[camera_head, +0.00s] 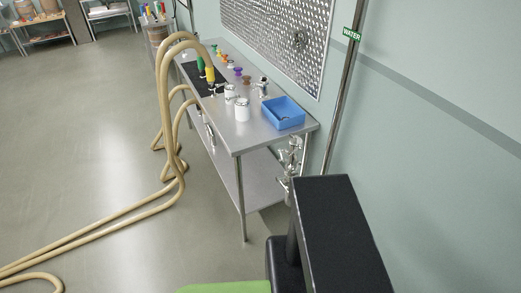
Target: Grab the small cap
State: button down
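Several small coloured knob-like pieces stand in a row on the steel table (266,137), including a purple one (247,80), another purple one (238,71) and an orange one (229,60). Nearer me are a larger white and metallic canister (242,110) and a smaller one (229,92). A small metallic fitting (262,87) stands behind them. I cannot tell which piece is the small cap; they are too small in this view. My gripper is not in view.
A blue bin (283,113) sits at the table's near right end, its contents unclear. Beige hoses (165,110) arch over the table's left side and trail across the floor. A vertical pipe (342,90) stands by the wall. Open floor (85,140) lies to the left.

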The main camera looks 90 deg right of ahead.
aim_at(295, 141)
jog(key=z, duration=0.75)
jog(key=k, duration=0.1)
jog(key=z, duration=3.55)
jog(key=k, duration=0.45)
jog(key=u, duration=0.55)
